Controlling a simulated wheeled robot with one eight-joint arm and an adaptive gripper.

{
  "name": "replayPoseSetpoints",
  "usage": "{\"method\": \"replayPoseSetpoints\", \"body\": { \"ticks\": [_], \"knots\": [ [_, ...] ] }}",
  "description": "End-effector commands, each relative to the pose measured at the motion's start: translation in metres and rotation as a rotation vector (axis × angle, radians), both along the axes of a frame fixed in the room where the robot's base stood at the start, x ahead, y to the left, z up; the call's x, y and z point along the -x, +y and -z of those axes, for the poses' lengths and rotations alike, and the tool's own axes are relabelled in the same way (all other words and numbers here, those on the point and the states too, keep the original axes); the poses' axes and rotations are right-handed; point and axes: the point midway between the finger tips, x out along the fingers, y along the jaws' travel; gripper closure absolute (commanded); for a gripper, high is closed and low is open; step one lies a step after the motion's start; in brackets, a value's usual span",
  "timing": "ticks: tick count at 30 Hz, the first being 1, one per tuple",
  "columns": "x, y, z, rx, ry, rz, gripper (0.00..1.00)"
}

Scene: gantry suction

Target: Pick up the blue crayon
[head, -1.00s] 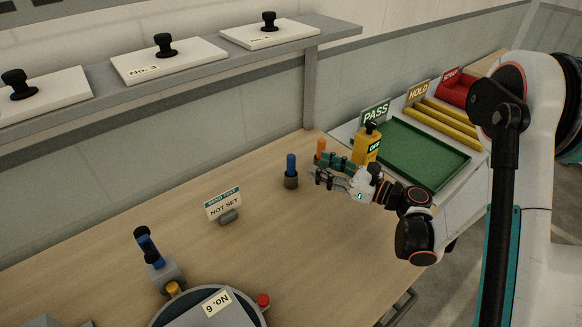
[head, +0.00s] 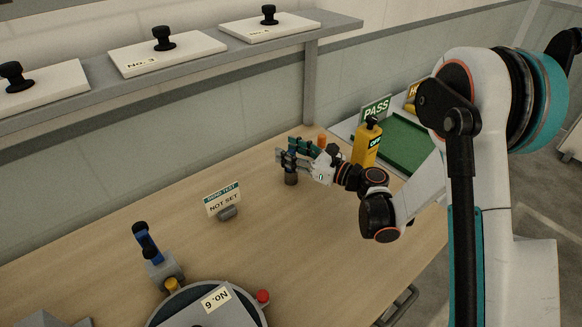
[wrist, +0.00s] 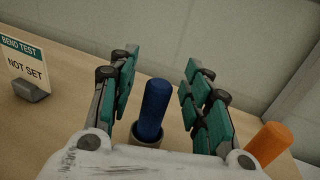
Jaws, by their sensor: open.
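The blue crayon (wrist: 154,108) stands upright in a small dark round holder (head: 291,178) on the wooden table. In the wrist view it shows between the two teal finger pads, a little nearer the left one, with clear space on both sides. My gripper (head: 289,152) is open, and its fingers reach around the crayon. In the head view the fingers hide the crayon and only the holder's lower part shows beneath them. An orange crayon (wrist: 266,144) shows outside the right finger in the wrist view; its top also shows behind my gripper in the head view (head: 322,140).
A "NOT SET" sign (head: 223,199) stands left of the holder. A yellow bottle (head: 366,144) stands right of my gripper, by a green tray (head: 411,143). A wall and shelf post (head: 310,85) rise behind. The table's middle is clear.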

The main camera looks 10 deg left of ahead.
Motion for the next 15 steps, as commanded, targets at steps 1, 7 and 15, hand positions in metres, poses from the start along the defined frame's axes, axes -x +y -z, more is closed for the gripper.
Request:
{"method": "replayPoseSetpoints", "body": {
  "ticks": [1, 7, 15],
  "knots": [
    [0.0001, -0.0004, -0.0005, 0.000, 0.000, 0.000, 0.55],
    [0.0002, -0.0007, -0.0006, 0.000, 0.000, 0.001, 0.85],
    [0.0001, -0.0008, -0.0006, 0.000, 0.000, 0.001, 1.00]
  ]
}}
